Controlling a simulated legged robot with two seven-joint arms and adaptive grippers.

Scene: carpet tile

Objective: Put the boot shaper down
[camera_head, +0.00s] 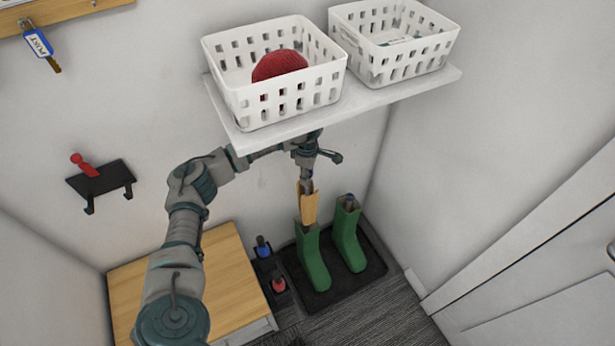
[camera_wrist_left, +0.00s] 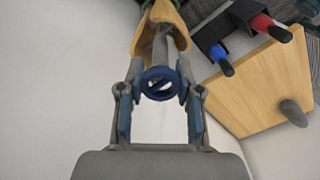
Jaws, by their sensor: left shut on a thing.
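The boot shaper (camera_head: 307,207) has wooden halves with a grey middle and hangs upright from my left gripper (camera_head: 307,168), under the wall shelf. In the left wrist view its blue ring handle (camera_wrist_left: 158,72) sits between the fingers of my left gripper (camera_wrist_left: 159,88), which is shut on it. The shaper's lower end meets the top of the left green boot (camera_head: 312,262); I cannot tell how far it is inside. A second green boot (camera_head: 348,243) stands to the right, with something grey-blue in its opening. My right gripper is not in view.
Both boots stand on a black tray (camera_head: 372,272). The white shelf (camera_head: 400,93) above carries two white baskets, one (camera_head: 222,98) with a red item inside. A wooden-topped bench (camera_head: 222,258) and a black holder with blue and red handles (camera_head: 279,284) stand left of the boots.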

